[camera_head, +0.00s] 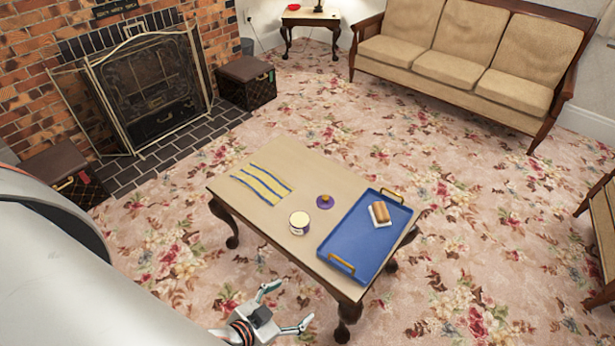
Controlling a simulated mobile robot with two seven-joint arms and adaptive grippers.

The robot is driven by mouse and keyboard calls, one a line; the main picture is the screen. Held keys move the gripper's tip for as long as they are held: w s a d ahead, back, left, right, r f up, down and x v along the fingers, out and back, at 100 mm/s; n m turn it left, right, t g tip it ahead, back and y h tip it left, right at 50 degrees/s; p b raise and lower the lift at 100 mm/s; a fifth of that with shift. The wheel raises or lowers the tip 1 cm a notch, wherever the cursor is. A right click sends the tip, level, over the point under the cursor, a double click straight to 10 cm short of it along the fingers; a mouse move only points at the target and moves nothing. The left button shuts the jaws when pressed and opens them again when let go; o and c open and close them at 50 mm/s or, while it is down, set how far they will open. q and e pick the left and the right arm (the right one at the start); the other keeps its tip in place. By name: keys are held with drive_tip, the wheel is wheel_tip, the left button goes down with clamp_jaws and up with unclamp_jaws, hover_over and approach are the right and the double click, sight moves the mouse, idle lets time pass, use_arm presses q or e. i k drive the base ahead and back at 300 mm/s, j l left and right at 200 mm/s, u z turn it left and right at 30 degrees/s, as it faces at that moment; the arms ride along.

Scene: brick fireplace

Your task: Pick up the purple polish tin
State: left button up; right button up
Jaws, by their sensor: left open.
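On the wooden coffee table (262,213) sits a small round tin (300,222) with a cream top and a dark bluish-purple band on its side. Behind it, slightly right, lies a flat purple disc (325,202) with a brown knob-like piece on top. I cannot tell for sure which of the two is the purple polish tin. My left gripper (290,305) is open and empty, in front of the table's near edge and apart from both. My right gripper is not in view.
A blue tray (350,246) with wooden handles fills the table's right end and holds a brown-and-white brush-like block (379,213). A blue-striped cloth (262,184) lies at the left. A sofa (455,65) and fireplace (150,85) stand beyond.

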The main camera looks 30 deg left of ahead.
sight(299, 220)
drive_tip(key=u, duration=0.9)
